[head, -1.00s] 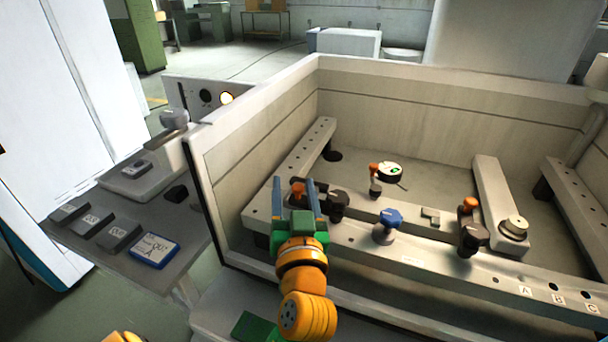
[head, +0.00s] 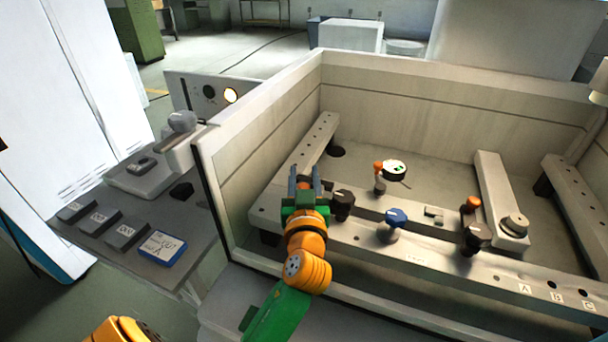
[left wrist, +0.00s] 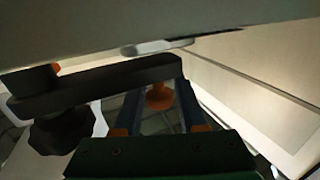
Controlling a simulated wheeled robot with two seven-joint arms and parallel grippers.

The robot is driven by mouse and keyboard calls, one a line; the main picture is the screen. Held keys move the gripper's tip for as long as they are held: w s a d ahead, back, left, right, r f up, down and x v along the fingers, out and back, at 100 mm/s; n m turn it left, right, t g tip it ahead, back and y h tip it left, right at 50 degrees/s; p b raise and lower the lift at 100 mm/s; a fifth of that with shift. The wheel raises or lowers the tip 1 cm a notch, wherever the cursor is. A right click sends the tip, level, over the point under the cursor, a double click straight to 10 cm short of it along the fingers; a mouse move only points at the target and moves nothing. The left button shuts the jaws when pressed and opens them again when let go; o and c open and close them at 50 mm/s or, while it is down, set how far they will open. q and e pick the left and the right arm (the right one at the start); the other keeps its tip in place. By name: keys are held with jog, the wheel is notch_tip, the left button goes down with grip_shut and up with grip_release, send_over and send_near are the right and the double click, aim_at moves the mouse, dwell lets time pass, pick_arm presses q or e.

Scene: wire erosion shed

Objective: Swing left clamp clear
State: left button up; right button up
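The left clamp's black knob (head: 343,203) stands on the front rail, just right of my left gripper (head: 305,180). In the left wrist view, its black arm (left wrist: 110,82) crosses in front of the fingers, with the dark knob (left wrist: 62,132) at left. An orange knob (left wrist: 158,97) shows between the blue fingers, with gaps on both sides. The left gripper is open; whether it touches the clamp, I cannot tell. In the head view the gripper hides the clamp's orange end. My right gripper is not in view.
A blue-topped knob (head: 392,222) stands on the rail right of the clamp, and the right clamp (head: 475,236) farther right. A round dial gauge (head: 394,170) is behind. The tank wall (head: 250,145) rises left of my arm.

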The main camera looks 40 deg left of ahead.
pick_arm(q)
grip_shut()
dwell(1.2)
